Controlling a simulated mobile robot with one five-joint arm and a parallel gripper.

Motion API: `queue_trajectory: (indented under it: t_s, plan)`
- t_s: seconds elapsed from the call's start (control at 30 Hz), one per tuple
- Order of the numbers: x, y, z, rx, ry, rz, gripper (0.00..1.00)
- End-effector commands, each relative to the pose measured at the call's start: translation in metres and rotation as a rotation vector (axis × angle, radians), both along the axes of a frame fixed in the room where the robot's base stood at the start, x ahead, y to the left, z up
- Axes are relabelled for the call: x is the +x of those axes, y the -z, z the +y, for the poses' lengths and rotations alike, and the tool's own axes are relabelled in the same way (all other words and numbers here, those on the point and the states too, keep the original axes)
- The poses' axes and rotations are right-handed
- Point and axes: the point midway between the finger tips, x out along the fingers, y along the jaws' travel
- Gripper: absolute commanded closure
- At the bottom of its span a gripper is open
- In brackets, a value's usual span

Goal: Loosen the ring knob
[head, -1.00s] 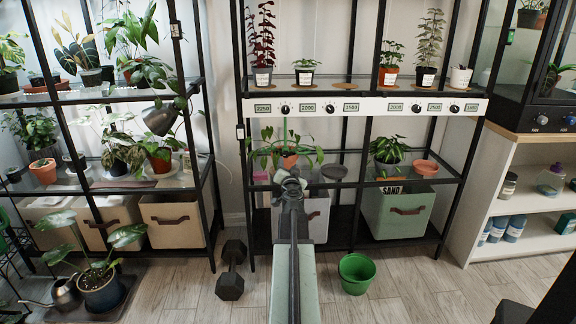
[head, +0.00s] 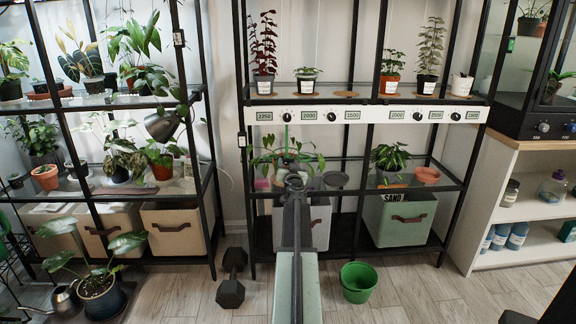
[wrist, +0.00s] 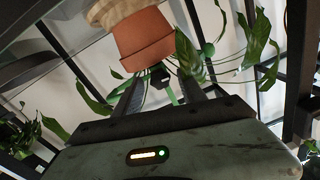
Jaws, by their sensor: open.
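My gripper (head: 293,178) is in front of the middle rack's lower glass shelf in the head view, its tip partly hidden by my own arm. In the wrist view my gripper (wrist: 160,92) is open, with its two dark fingers apart. A small dark knob-like part (wrist: 159,77) shows between the fingertips, beside a green piece; I cannot tell whether it is the ring knob or whether the fingers touch it. A terracotta pot (wrist: 145,42) is just beyond the fingers, with trailing leaves around it. In the head view its leafy plant (head: 266,159) shows behind my gripper.
Black rack posts (head: 240,130) and the shelf edge are close to the arm. A strip of dials (head: 370,114) runs above. A green bucket (head: 358,282) and a black dumbbell (head: 231,278) stand on the floor either side of my arm.

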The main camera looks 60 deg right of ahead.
Motion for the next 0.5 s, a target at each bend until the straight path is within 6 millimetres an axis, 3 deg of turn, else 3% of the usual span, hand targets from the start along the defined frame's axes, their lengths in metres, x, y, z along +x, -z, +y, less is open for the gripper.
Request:
queue_trajectory:
  t_s: [0.23,0.4,0.5]
  plan:
    - [0.0014,0.0,-0.0012,0.0,0.0,0.0,0.55]
    - [0.0013,0.0,-0.0011,0.0,0.0,0.0,1.0]
    - [0.0013,-0.0001,-0.001,-0.001,-0.001,0.001,1.0]
